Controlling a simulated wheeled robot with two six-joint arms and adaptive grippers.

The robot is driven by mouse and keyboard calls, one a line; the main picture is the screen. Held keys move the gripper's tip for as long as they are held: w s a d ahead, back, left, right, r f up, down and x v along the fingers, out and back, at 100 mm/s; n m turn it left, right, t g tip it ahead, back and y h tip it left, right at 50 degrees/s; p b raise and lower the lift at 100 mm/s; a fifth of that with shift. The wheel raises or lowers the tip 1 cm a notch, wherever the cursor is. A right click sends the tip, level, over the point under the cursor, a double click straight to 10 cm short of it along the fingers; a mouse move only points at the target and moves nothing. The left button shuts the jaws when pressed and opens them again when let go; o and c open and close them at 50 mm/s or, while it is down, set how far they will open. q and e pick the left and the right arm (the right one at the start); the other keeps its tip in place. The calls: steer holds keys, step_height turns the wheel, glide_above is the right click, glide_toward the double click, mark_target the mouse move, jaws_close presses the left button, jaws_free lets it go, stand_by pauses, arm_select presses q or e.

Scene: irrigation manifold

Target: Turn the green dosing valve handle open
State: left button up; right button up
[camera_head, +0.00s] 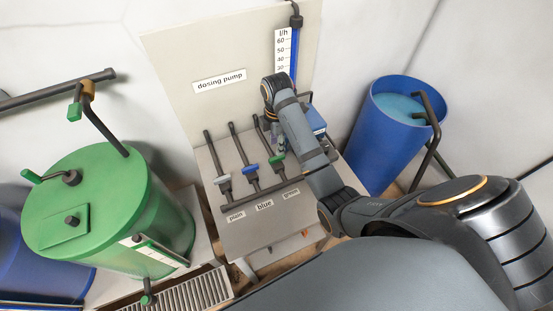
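The green dosing valve has a small green handle (277,158) on a dark vertical pipe, above the "green" label (291,191), in the head view. My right arm comes in from the right and its forearm passes just right of the handle. My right gripper (274,122) is small and mostly hidden behind my wrist and forearm, near the pipe above the green handle. I cannot tell whether its fingers touch anything or are open or shut. My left gripper is not in view.
The white handle (223,180) and blue handle (250,168) stand left of the green one, on parallel pipes. A dosing pump panel (190,50) rises behind. A green tank (90,200) stands left and a blue barrel (385,140) right. The bench front (255,238) is clear.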

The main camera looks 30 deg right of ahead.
mark_target(277, 157)
step_height(277, 157, down, 6)
steer(key=b, duration=0.4)
steer(key=shift+w, duration=0.15)
steer(key=shift+f, duration=0.5)
steer(key=c, duration=0.6)
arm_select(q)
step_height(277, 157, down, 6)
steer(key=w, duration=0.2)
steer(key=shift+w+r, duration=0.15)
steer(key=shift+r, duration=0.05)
arm_select(e)
jaws_close()
